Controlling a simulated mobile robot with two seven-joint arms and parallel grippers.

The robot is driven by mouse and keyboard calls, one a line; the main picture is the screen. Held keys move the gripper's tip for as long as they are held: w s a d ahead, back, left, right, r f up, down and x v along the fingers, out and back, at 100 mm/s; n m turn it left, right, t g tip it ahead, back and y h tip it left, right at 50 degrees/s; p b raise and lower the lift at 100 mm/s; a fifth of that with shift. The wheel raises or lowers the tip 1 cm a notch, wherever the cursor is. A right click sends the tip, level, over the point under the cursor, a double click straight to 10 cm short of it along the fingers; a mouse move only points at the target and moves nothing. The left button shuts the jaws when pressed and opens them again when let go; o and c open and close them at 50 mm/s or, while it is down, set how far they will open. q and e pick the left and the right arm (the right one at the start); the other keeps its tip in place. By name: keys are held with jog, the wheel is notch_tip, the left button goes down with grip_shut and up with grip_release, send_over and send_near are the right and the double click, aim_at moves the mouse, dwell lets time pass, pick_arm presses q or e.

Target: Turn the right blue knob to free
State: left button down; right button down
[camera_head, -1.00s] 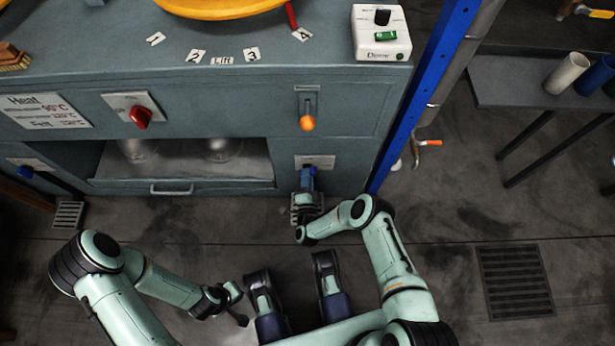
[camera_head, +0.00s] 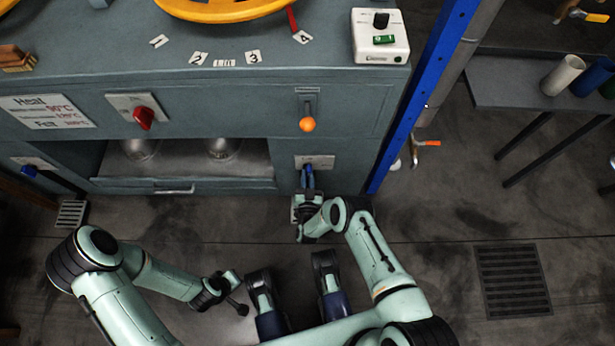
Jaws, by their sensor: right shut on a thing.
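I cannot read which setting the knob points to. My left gripper (camera_head: 240,305) hangs low over the floor, away from the press, and I cannot make out its fingers clearly.
A red knob (camera_head: 143,117), an orange-tipped lever (camera_head: 307,124) and a left blue knob (camera_head: 29,171) are on the press front. A blue post (camera_head: 415,100) stands close to the right. The floor in front is clear.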

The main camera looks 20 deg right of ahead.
pick_arm(q)
jog(key=shift+w, duration=0.1)
pick_arm(e)
jog(key=shift+w+d+r+n, duration=0.1)
jog(key=shift+w+r+n, duration=0.05)
jog(key=shift+n, duration=0.4)
jog(key=shift+w+r+n, duration=0.1)
jog(key=shift+w+n, duration=0.05)
jog(key=shift+n, duration=0.4)
jog(key=c, duration=1)
grip_release()
jog(key=shift+c, duration=0.2)
jog(key=shift+f, duration=0.15)
jog(key=shift+s, duration=0.15)
